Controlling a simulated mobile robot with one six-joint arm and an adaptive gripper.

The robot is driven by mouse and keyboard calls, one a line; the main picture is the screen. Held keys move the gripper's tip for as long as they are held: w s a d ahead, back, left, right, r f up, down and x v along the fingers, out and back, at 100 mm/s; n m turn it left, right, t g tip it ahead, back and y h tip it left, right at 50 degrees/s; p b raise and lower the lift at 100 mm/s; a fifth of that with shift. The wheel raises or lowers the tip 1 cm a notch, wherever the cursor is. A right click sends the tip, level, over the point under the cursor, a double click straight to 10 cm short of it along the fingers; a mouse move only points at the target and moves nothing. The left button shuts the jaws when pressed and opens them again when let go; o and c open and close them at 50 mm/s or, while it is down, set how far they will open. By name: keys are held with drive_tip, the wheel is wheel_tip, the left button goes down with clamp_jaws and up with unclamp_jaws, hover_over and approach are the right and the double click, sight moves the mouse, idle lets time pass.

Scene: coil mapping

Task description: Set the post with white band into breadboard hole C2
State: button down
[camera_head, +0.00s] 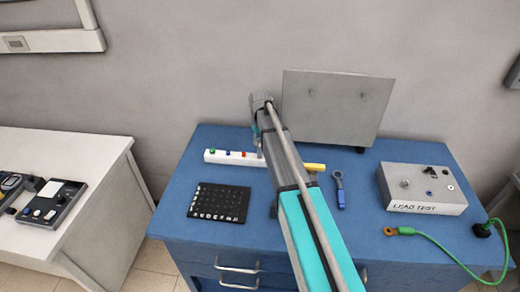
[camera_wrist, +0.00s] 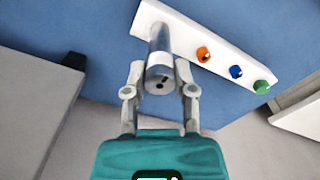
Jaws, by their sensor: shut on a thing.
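In the wrist view, a grey metal post with a white band (camera_wrist: 159,61) stands between the fingers of my gripper (camera_wrist: 160,77). The fingers are shut on it. The post's far end meets the white rack (camera_wrist: 208,33) in the picture; I cannot tell whether it is seated or just above it. In the head view, my gripper (camera_head: 257,140) is at the right part of the rack (camera_head: 222,158), and the post is mostly hidden by my arm. The black breadboard (camera_head: 219,204), with pale lettering along its edges, lies flat in front of the rack. Its individual holes are too small to read.
A grey panel (camera_head: 335,105) stands behind. A yellow-handled item (camera_head: 315,167), a blue tool (camera_head: 340,195) and a lead-test box (camera_head: 422,188) are on the right.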

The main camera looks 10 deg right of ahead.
drive_tip(key=shift+r+p, duration=1.25)
drive_tip(key=shift+r, duration=0.05)
idle(0.5)
drive_tip(key=shift+r+p, duration=1.6)
drive_tip(key=shift+r, duration=0.05)
drive_tip(key=shift+f, duration=0.15)
